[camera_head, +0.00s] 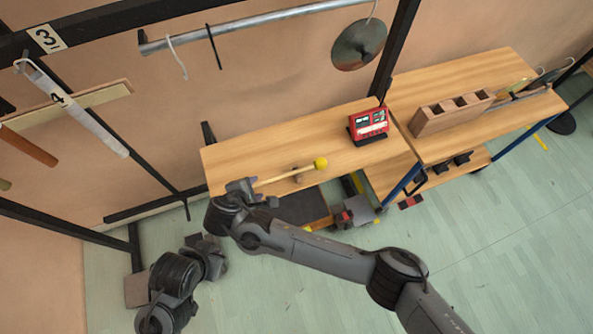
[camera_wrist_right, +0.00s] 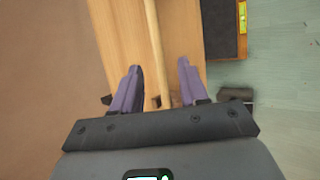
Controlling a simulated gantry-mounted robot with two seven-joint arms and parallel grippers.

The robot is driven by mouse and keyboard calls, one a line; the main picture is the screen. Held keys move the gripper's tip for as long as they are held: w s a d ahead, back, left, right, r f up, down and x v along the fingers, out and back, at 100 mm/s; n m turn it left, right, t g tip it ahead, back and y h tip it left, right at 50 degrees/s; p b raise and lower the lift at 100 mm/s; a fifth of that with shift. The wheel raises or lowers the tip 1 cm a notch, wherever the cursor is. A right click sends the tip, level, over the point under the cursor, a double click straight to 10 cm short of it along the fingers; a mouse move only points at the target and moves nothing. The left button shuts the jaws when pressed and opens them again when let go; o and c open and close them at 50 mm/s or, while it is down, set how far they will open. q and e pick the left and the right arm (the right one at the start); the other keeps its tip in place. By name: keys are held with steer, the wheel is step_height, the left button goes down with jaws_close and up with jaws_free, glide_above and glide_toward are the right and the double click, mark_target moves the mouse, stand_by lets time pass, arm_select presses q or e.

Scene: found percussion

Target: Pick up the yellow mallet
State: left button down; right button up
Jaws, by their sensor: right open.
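The yellow mallet lies on the wooden bench top, with its round yellow head (camera_head: 320,163) to the right and its pale wooden handle (camera_head: 285,177) running left. My right gripper (camera_head: 248,187) is at the handle's left end. In the right wrist view, the handle (camera_wrist_right: 154,35) runs between the two open purple fingers of the right gripper (camera_wrist_right: 159,65), with a gap on both sides. The mallet head is out of that view. Parts of my left arm (camera_head: 175,277) show at lower left; its jaws cannot be made out clearly.
A red digital device (camera_head: 368,124) stands on the bench (camera_head: 255,155) beyond the mallet head. A brown block with square holes (camera_head: 450,112) sits on the adjoining bench. A metal rail (camera_head: 250,22) with a hanging disc (camera_head: 358,45) crosses above. A dark mat (camera_head: 303,207) lies below the bench's front edge.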

steer(key=shift+x, duration=1.45)
steer(key=shift+a, duration=0.1)
jaws_close()
